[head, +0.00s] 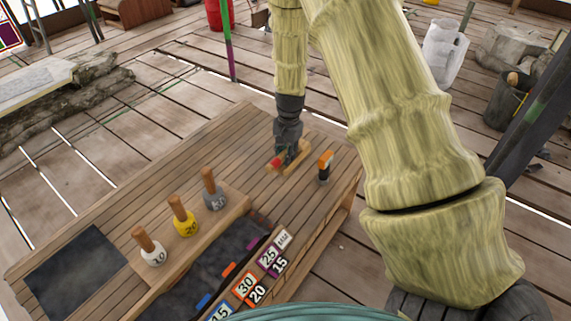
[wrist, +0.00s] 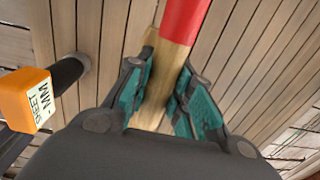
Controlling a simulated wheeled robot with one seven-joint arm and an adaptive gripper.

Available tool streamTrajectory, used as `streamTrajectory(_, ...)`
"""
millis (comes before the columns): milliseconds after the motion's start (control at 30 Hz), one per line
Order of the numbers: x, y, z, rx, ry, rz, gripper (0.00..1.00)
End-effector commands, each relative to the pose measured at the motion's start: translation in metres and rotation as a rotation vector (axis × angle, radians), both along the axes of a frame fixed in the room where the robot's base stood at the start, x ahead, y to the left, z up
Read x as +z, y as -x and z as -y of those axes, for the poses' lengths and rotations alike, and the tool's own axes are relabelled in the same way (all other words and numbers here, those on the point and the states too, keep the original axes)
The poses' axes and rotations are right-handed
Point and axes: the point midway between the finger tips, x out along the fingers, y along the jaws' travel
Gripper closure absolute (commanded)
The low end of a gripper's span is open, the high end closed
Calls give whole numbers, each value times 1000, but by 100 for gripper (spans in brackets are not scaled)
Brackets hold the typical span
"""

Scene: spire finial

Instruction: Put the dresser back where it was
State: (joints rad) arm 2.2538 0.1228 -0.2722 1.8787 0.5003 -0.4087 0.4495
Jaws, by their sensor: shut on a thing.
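My gripper (head: 289,146) is over the far right part of the wooden bench (head: 185,160). It is shut on a pale wooden tool with a red part, which I take for the dresser (head: 298,160). In the wrist view my gripper's teal-padded fingers (wrist: 161,82) clasp the wood of the dresser (wrist: 160,78) from both sides, and its red part (wrist: 186,18) points away toward the top. The dresser is at or just above the bench top; I cannot tell whether it touches.
An orange-capped black tool (head: 325,166) stands close right of the gripper; its cap (wrist: 28,98) shows a sheet label. Three wooden-handled pieces, white (head: 150,248), yellow (head: 183,217) and grey (head: 213,190), stand on a raised board. A dark panel (head: 75,272) lies at left. Numbered labels (head: 268,256) line the front.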

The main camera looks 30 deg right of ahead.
Motion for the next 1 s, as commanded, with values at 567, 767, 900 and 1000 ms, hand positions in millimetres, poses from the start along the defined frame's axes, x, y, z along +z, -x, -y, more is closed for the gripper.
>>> streamTrajectory(567, -37, -1, -1, 1, 0, 2, 100)
streamTrajectory(767, -39, -1, -1, 1, 1, 1, 74)
streamTrajectory(900, -39, -1, -1, 1, 1, 1, 56)
streamTrajectory(1000, -39, -1, -1, 1, 1, 1, 56)
